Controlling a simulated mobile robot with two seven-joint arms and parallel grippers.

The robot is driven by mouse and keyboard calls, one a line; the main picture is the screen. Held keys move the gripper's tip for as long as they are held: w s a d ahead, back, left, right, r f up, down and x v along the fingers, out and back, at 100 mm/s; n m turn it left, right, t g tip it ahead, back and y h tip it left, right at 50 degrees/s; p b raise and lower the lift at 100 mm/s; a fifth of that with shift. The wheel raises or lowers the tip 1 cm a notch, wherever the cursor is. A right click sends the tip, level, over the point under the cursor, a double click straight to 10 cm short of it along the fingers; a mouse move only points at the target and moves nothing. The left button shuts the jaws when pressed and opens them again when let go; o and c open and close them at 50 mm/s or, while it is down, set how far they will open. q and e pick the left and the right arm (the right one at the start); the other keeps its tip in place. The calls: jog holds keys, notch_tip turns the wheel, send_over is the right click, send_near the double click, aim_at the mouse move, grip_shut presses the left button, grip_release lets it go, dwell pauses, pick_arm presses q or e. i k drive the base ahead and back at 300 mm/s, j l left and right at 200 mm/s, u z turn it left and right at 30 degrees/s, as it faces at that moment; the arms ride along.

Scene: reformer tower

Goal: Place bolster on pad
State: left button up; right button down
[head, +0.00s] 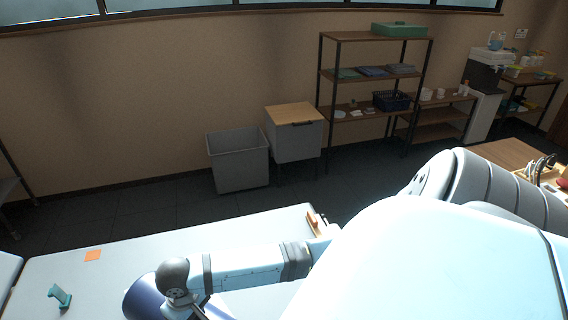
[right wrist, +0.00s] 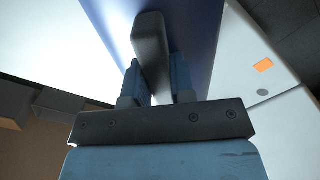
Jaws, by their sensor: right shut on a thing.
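The dark blue bolster (head: 139,300) is at the bottom of the head view, low over the white padded surface (head: 235,229); I cannot tell whether it touches it. My right gripper (right wrist: 156,78) is shut on the bolster's dark grey handle (right wrist: 150,45), with one blue finger on each side. The bolster (right wrist: 205,35) fills the upper middle of the right wrist view. In the head view my right arm hides part of the bolster and of the surface. I cannot tell a separate pad apart from the white surface. My left gripper is not in view.
An orange square (head: 93,255) and a green object (head: 60,296) lie on the white surface at left. A small brown and orange item (head: 316,220) is at its far right corner. A grey bin (head: 238,161), a cabinet (head: 295,136) and shelves (head: 372,77) stand along the wall.

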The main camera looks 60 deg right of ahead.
aim_at(286, 282)
jog(key=k+l, duration=0.15)
jog(key=l, duration=0.2)
jog(key=k+l+u, duration=0.1)
jog(key=l, duration=0.3)
jog(key=k+l, duration=0.3)
jog(key=k+l+u, duration=0.1)
jog(key=l, duration=0.3)
jog(key=k, duration=0.05)
